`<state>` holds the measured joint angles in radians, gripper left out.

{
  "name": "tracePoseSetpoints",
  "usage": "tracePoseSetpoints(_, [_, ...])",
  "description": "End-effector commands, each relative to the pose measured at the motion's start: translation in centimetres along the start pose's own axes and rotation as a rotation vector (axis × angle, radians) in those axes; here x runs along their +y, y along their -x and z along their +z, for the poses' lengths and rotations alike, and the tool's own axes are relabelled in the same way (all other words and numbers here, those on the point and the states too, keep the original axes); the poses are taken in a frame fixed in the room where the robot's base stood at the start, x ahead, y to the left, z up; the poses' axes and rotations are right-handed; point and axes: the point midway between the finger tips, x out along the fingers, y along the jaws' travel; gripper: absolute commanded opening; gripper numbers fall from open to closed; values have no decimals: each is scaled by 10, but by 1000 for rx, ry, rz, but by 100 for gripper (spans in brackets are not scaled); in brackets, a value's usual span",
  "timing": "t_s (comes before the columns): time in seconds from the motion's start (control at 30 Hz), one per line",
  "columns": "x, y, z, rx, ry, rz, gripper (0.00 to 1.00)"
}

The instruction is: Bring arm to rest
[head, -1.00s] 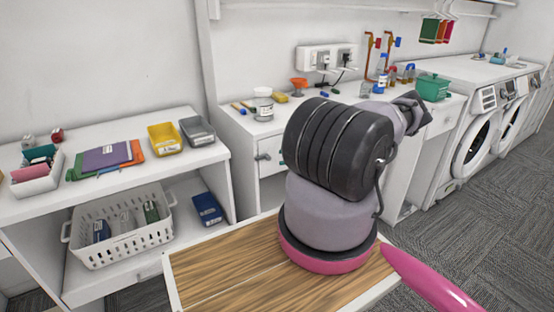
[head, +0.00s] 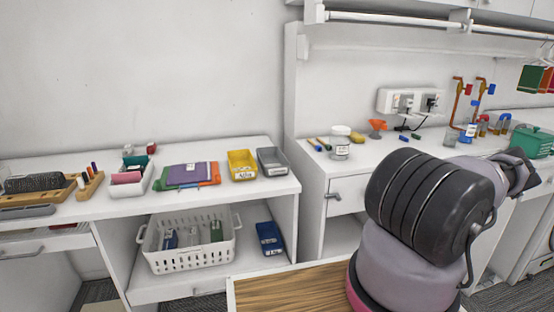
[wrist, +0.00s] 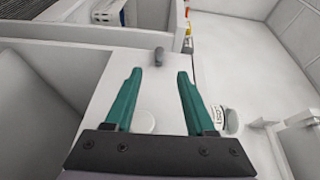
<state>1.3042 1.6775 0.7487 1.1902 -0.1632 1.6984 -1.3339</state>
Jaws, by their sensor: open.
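My gripper (wrist: 159,75) shows in the wrist view with two teal fingers spread apart and nothing held between them. A small grey handle-like piece (wrist: 159,55) shows beyond the fingertips, on a white surface. A white labelled jar (wrist: 224,120) is just right of the right finger. A pale round disc (wrist: 143,120) lies between the fingers lower down; I cannot tell what it is. In the head view my arm is folded at the lower right, its dark end (head: 522,170) reaching right over the white counter (head: 375,165). The fingers cannot be made out there.
A white shelf unit (head: 285,188) at centre left holds a yellow bin (head: 241,164), a grey bin (head: 271,161), folders (head: 190,176) and a white basket (head: 190,258). Wall sockets (head: 411,101) are behind.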

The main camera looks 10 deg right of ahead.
Motion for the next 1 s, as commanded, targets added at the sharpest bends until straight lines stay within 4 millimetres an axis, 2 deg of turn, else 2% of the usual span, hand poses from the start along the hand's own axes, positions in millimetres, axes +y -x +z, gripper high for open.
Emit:
tracePoseSetpoints(0.17, [-25, -13, -6, -71, -12, 76, 55])
tracePoseSetpoints(0.47, [-122, -72, -8, -292, -66, 427, 55])
tracePoseSetpoints(0.77, [-224, -128, 16, -374, -65, 798, 55])
tracePoseSetpoints(1.0, [-306, -165, 54, -328, -16, 1056, 55])
